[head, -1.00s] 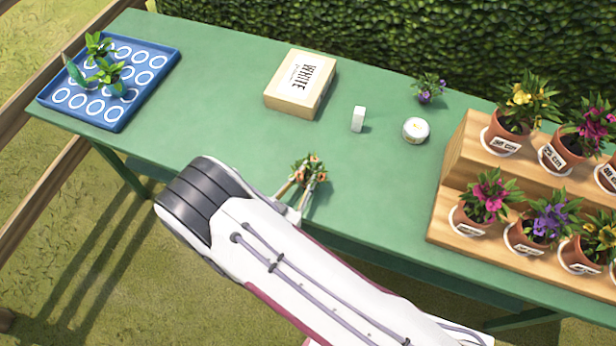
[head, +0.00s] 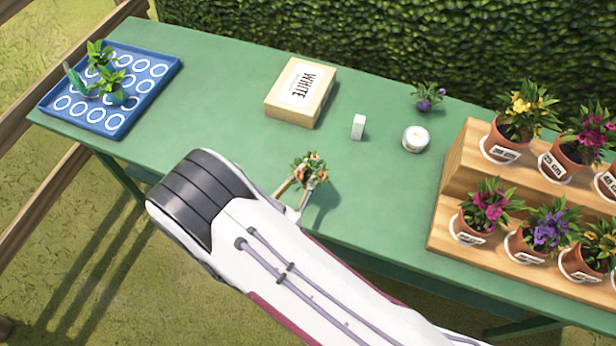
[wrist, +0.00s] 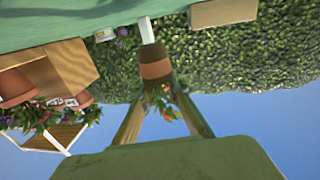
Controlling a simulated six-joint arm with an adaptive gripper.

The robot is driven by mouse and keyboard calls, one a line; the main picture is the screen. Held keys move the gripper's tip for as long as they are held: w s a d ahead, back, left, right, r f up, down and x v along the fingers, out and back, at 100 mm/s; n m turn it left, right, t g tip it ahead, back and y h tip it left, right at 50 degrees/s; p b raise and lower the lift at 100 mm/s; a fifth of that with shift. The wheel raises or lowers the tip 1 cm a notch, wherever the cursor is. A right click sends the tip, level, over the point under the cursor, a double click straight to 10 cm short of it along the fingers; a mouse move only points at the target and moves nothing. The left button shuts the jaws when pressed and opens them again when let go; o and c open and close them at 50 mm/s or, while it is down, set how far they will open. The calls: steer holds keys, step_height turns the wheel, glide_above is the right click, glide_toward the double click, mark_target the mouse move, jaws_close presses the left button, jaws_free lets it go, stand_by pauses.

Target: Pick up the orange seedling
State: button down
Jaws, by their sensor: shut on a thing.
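The orange seedling (head: 311,168) has green leaves and small orange flowers. My gripper (head: 298,186) is shut on it in the head view, at the middle of the green table near its front edge. Its shadow falls on the table to the right of it. In the wrist view, the seedling (wrist: 167,98) shows between the two fingers, with a brown root plug (wrist: 153,65) beyond them. The fingers (wrist: 152,108) reach in from both sides. How far the seedling is above the table is hard to tell.
A blue tray (head: 72,117) with several green plants stands at the far left. A cardboard box (head: 290,110), a white block (head: 358,127), a round white tin (head: 416,138) and a purple seedling (head: 428,97) stand behind. A wooden stepped stand (head: 468,150) with potted flowers is right.

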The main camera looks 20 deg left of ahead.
mark_target(309, 169)
steer(key=shift+r, duration=2.7)
